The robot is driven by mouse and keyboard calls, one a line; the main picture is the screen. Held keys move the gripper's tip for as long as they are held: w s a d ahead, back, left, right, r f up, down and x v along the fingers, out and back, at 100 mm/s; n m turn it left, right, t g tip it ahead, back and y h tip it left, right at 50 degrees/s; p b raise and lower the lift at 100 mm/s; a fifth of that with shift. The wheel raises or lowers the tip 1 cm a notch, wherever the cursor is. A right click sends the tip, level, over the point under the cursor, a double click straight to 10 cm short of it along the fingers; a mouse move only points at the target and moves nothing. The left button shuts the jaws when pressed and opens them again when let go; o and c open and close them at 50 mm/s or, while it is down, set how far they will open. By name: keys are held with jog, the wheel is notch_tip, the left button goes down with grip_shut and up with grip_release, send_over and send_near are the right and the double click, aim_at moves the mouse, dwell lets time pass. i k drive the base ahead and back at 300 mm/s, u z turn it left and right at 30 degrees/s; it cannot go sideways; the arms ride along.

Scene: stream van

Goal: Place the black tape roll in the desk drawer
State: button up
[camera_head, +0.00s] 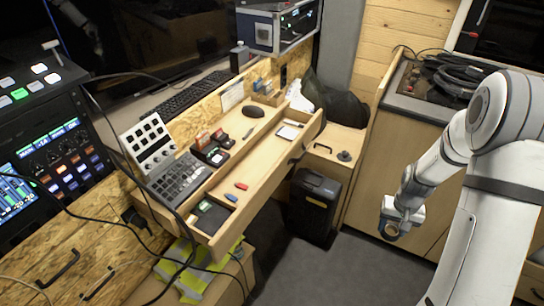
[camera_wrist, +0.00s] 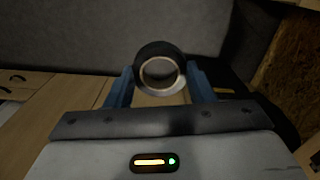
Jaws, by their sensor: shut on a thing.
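The black tape roll (camera_wrist: 158,48) is gripped between the two blue fingers of my gripper (camera_wrist: 161,88) in the wrist view, its round opening facing the camera. In the head view my gripper (camera_head: 392,222) hangs over the floor at the right, fingers down, with the dark roll (camera_head: 390,230) small at its tips. The desk drawer (camera_head: 262,198) is pulled open at the centre of the head view, well left of my gripper. A red and a blue item, a dark flat item and a white pad lie in it. Bare wood shows between them.
A black bin (camera_head: 315,205) stands on the floor between the drawer and my gripper. A cabinet (camera_head: 400,165) with coiled black cables (camera_head: 455,72) on top is behind my arm. The desk above holds a keyboard (camera_head: 184,94), mouse (camera_head: 253,111) and control panels. Cables hang by the drawer's near end.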

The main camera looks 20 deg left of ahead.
aim_at(263, 168)
jog(key=z, duration=0.05)
jog(key=i, duration=0.95)
